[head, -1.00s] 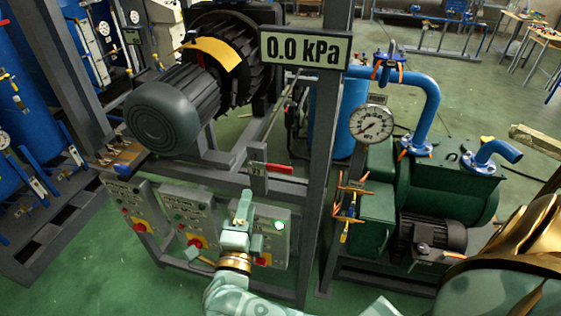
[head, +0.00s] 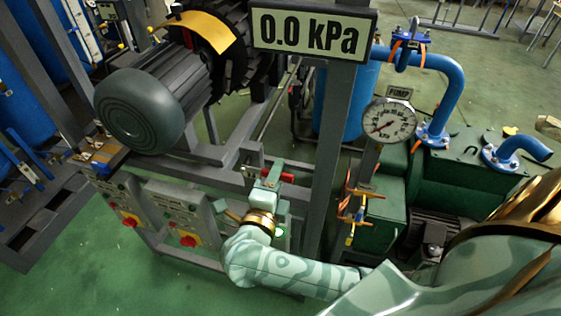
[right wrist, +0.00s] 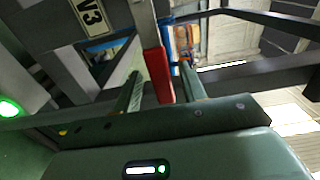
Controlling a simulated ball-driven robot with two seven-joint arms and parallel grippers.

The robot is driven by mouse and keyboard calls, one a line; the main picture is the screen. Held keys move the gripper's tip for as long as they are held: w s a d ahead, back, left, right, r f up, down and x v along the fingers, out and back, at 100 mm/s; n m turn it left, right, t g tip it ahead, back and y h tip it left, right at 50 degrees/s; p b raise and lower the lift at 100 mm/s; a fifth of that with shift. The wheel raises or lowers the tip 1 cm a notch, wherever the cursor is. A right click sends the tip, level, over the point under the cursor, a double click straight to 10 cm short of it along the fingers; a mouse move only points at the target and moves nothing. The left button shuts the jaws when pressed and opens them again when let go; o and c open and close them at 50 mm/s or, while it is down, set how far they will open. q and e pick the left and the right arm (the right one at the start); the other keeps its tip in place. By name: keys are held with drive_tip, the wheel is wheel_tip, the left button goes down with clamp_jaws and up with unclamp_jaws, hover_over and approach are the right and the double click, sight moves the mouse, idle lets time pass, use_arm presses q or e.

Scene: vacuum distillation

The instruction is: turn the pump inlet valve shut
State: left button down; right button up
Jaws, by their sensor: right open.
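A valve lever with a red grip (head: 286,177) sits on the grey frame's crossbar, partly hidden behind my right gripper in the head view. My right gripper (head: 270,172) is open, its fingers close to the lever. In the right wrist view, the red grip (right wrist: 157,75) lies between the two fingers of the open right gripper (right wrist: 160,92), with gaps on both sides; contact cannot be made out. A sign reading V3 (right wrist: 91,14) is at upper left there. My left gripper is not in view.
The 0.0 kPa display (head: 312,33) hangs on an upright post close to the lever. A round gauge (head: 390,121) and orange-handled valves (head: 352,208) stand right of the post. Control boxes with red knobs (head: 188,240) are below left. Green floor lies open at lower left.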

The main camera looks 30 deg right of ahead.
drive_tip(key=shift+w+d, duration=0.3)
drive_tip(key=shift+d, duration=0.05)
drive_tip(key=shift+r, duration=0.1)
drive_tip(key=shift+s, duration=0.1)
drive_tip(key=shift+c, duration=1)
clamp_jaws()
drive_tip(key=shift+r, duration=0.15)
